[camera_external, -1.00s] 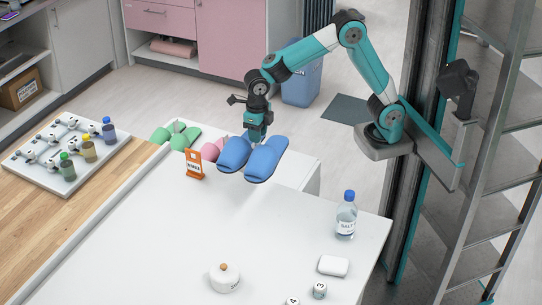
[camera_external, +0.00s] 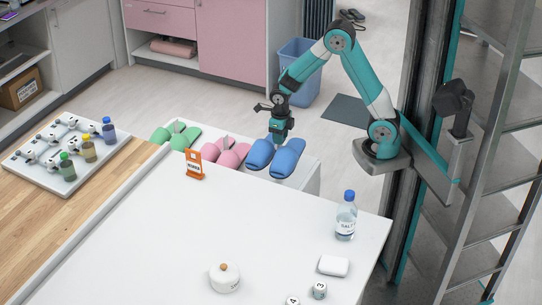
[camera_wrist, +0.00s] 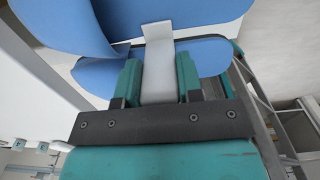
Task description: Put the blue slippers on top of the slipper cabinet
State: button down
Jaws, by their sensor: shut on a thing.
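The pair of blue slippers (camera_external: 275,157) is at the far right end of the white surface in the external view, beside the pink slippers. My gripper (camera_external: 279,137) is over them, its fingers pointing down between the two slippers. In the wrist view my gripper (camera_wrist: 158,85) is shut on a light grey tab (camera_wrist: 158,50) that joins the blue slippers (camera_wrist: 200,55). The slipper cabinet is the white unit (camera_external: 312,178) behind the table; its top carries the pink slippers. I cannot tell whether the blue slippers touch its top.
Pink slippers (camera_external: 226,153) and green slippers (camera_external: 175,136) stand in a row to the left. An orange sign (camera_external: 194,164) stands at the table's back edge. A bottle (camera_external: 346,216), a lidded white pot (camera_external: 225,278) and a white block (camera_external: 333,265) are on the white table (camera_external: 270,225).

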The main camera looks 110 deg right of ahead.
aim_at(283, 154)
notch_tip(283, 154, down, 11)
jog(key=shift+r+b, duration=0.1)
jog(key=shift+b, duration=0.45)
jog(key=c, duration=0.8)
grip_release()
jog(key=shift+f, duration=0.2)
